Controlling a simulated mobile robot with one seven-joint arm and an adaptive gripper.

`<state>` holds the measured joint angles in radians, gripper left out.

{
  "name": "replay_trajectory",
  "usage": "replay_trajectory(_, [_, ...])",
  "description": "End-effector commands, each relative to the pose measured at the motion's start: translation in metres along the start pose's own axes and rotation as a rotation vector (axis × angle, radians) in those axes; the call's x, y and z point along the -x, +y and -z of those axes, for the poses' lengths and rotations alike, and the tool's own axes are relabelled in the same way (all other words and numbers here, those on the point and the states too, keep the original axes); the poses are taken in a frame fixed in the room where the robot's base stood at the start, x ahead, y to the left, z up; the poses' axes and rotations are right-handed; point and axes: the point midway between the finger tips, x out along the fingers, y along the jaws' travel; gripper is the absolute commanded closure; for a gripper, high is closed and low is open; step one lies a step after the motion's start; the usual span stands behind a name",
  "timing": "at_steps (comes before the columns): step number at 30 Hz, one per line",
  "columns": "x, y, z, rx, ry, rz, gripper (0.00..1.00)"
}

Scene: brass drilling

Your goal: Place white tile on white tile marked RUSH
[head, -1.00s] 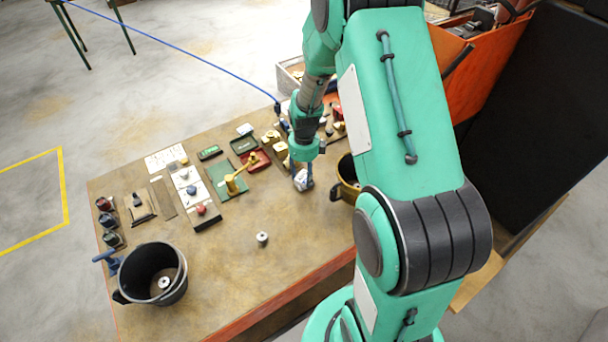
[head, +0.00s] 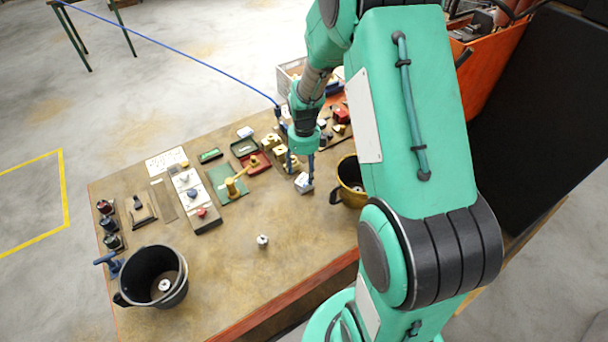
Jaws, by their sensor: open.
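My gripper (head: 300,172) is over the right part of the table, its two blue fingers apart. A small white block (head: 304,184), perhaps the white tile, lies just below and between the fingertips; I cannot tell whether they touch it. A dark board (head: 207,223) at the left middle of the table carries white tile-like panels (head: 183,178) in a row, with small coloured pieces on them. I cannot read the RUSH mark on any of them.
A black bucket (head: 130,285) stands at the front left, and a brass-coloured pot (head: 346,192) is right of the gripper. A yellow lever device (head: 236,187) on a green mat stands between board and gripper. The table's front middle is mostly clear.

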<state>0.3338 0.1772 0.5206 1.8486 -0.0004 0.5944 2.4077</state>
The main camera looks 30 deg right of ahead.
Motion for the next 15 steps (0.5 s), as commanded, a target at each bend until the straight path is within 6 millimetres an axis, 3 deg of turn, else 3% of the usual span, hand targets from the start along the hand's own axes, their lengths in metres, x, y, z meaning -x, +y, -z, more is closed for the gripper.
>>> replay_trajectory(6, [0.039,0.000,-0.001,0.000,-0.002,0.002,0.37])
replay_trajectory(15, [0.069,0.000,0.000,0.000,-0.001,0.000,0.37])
